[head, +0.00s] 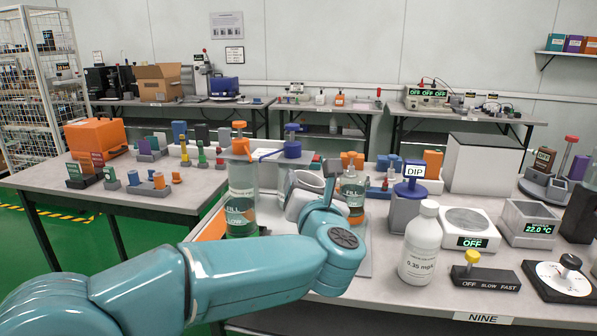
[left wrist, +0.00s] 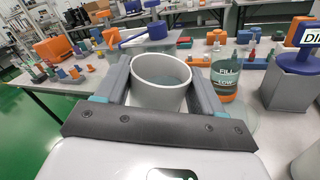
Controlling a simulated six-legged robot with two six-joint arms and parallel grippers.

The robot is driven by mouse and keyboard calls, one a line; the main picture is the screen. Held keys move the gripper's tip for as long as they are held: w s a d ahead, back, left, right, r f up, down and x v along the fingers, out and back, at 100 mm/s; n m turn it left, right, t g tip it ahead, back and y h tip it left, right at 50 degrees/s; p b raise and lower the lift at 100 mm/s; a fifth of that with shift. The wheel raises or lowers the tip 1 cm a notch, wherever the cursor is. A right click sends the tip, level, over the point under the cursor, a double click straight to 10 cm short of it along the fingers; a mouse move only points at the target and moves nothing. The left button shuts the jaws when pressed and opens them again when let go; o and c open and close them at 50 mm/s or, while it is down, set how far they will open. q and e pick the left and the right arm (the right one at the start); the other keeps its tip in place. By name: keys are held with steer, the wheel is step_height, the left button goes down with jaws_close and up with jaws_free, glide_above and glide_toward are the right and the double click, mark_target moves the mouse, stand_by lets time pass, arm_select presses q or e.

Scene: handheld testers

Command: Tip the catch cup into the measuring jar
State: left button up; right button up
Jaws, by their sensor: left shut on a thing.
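My left gripper (left wrist: 157,72) is shut on a pale grey catch cup (left wrist: 160,98), with one dark finger on each side. The cup is upright, and its inside looks partly filled with grey-blue liquid. In the head view the cup (head: 306,182) is partly hidden by my left gripper (head: 312,192). A clear jar marked FILL and LOW (head: 242,203) stands to the left of the gripper. A second such jar (head: 353,192) stands just to the right, and it shows in the left wrist view (left wrist: 226,76). I cannot tell which is the measuring jar. My right gripper is not in view.
A white bottle (head: 422,245), a DIP-labelled post (head: 408,200), a scale reading OFF (head: 468,228) and a speed switch (head: 483,279) stand to the right. A blue lever (head: 290,148) is behind the cup. A side table (head: 150,202) with small testers is at left.

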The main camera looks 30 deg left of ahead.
arm_select(q)
steer(key=w+d+f+m+p, duration=0.1)
steer(key=p, duration=0.1)
steer(key=w+d+f+m+p, duration=0.1)
steer(key=d+m+p, duration=0.1)
steer(key=shift+w+d+f, duration=0.1)
stand_by(0.3)
steer(key=shift+w+d+f+m, duration=0.1)
steer(key=shift+d+f+m, duration=0.1)
steer(key=shift+m, duration=0.3)
steer(key=shift+f+m, duration=0.1)
steer(key=shift+m, duration=0.3)
stand_by(0.5)
steer(key=shift+w+d+f+m, duration=0.1)
steer(key=shift+f+m, duration=0.1)
steer(key=shift+m, duration=0.8)
stand_by(1.5)
steer(key=shift+w+d+f+m+p, duration=0.15)
steer(key=shift+m+p, duration=0.2)
steer(key=shift+m, duration=0.35)
steer(key=shift+d+f+m+p, duration=0.1)
steer(key=shift+m+p, duration=0.2)
steer(key=shift+m, duration=0.4)
stand_by(1.9)
